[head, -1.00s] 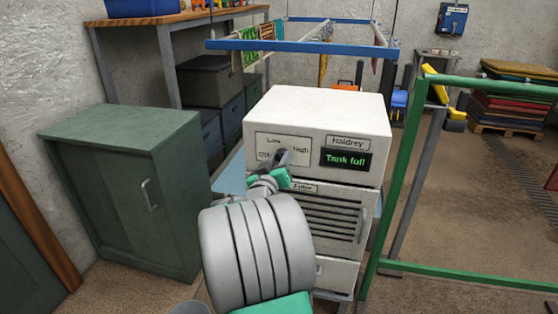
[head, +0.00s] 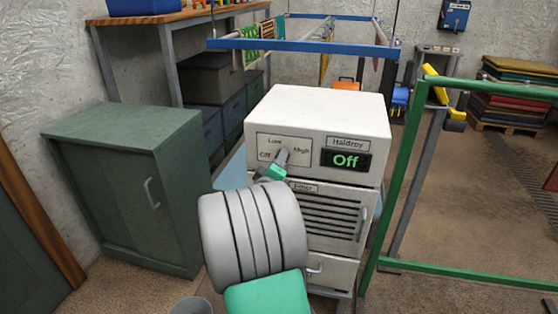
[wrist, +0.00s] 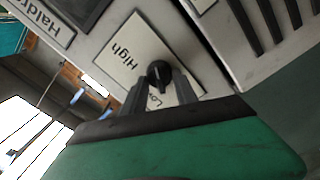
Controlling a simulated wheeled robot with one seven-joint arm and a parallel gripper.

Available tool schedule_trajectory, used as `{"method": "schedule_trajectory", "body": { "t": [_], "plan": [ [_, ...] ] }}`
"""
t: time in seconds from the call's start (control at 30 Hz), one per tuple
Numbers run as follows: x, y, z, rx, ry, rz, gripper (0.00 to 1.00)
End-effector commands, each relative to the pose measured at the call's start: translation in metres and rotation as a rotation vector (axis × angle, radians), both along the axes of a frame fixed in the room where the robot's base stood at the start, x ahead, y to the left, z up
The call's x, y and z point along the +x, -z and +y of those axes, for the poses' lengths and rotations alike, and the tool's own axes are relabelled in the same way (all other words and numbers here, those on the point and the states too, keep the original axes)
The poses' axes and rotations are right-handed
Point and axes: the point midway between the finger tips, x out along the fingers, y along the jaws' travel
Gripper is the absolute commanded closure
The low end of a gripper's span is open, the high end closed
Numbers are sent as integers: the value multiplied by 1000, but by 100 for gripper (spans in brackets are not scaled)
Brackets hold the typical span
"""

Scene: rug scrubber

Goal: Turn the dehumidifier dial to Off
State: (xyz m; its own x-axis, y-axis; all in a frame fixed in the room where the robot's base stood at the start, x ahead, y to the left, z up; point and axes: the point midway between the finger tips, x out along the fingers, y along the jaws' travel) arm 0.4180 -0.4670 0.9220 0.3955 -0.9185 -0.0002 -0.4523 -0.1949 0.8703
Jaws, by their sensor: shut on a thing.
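The dehumidifier (head: 318,108) is a white cabinet. Its upper front has a dial panel marked Off, Low and High, and a display (head: 346,160) that reads "Off" in green. The small black dial (wrist: 158,73) shows in the wrist view between my two fingertips, with a short pale mark on its face. My gripper (head: 281,160) is at the dial panel in the head view, and it also shows in the wrist view (wrist: 160,88), shut on the dial. In the head view my gripper largely hides the dial, and I cannot tell which label its mark points to.
A green cabinet (head: 120,185) stands to the left. A green rail frame (head: 480,84) is close on the right. A blue-barred drying rack (head: 300,45) hangs above and behind the dehumidifier.

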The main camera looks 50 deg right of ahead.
Motion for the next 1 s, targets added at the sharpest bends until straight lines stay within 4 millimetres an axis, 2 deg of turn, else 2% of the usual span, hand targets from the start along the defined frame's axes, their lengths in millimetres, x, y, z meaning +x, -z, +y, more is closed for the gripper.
{"method": "schedule_trajectory", "body": {
  "t": [0.4,0.43,0.67,0.9,1.0],
  "plan": [
    [0,2,0,-1,1,9,100],
    [0,2,0,-1,1,9,63],
    [0,1,0,-2,0,8,45],
    [0,0,1,-3,0,6,45],
    [-2,1,10,-2,-3,8,45]
  ]
}}
